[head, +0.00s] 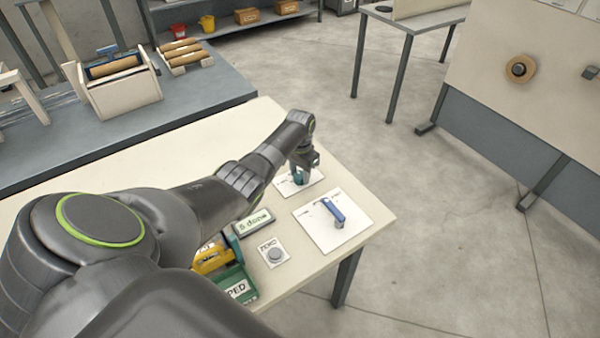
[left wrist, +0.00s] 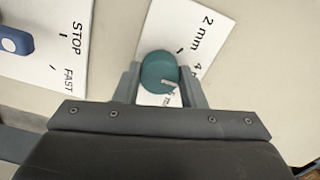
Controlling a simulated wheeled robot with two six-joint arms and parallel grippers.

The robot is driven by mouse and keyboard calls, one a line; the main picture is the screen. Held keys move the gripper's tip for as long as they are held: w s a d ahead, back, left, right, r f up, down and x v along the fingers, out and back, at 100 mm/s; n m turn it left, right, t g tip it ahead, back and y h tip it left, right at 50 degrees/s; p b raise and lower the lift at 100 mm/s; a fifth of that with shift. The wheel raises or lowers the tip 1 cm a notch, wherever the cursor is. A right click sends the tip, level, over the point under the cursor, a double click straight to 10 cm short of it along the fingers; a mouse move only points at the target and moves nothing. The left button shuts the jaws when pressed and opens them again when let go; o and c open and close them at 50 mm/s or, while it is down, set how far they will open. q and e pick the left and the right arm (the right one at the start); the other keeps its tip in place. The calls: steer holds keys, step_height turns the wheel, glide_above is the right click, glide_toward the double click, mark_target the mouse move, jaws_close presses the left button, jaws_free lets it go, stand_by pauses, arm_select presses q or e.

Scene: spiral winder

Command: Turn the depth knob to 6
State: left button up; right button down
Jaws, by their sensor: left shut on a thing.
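The depth knob (left wrist: 157,70) is a round teal knob on a white plate (left wrist: 203,18) with "2 mm" and "4" printed on it. A further label, partly hidden, shows below the knob. A pale mark on the knob's lower right edge faces down and right in the left wrist view. My left gripper (left wrist: 160,84) is shut on the knob, one finger on each side. In the head view my left gripper (head: 303,162) reaches down onto the knob (head: 297,178), which it partly covers. My right gripper is not in view.
A blue lever (head: 335,211) stands on a second white plate (head: 320,237), marked "STOP" and "FAST" in the wrist view, close by. A grey button (head: 275,254) and a green-framed display (head: 254,222) sit nearer. The table's right edge (head: 378,237) is close.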

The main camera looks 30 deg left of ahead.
arm_select(q)
steer(key=shift+m, duration=1.3)
steer(key=m, duration=0.3)
steer(key=shift+p, duration=0.4)
steer(key=m, duration=0.6)
steer(key=shift+m, duration=0.3)
steer(key=o, duration=1)
steer(key=shift+r, duration=0.1)
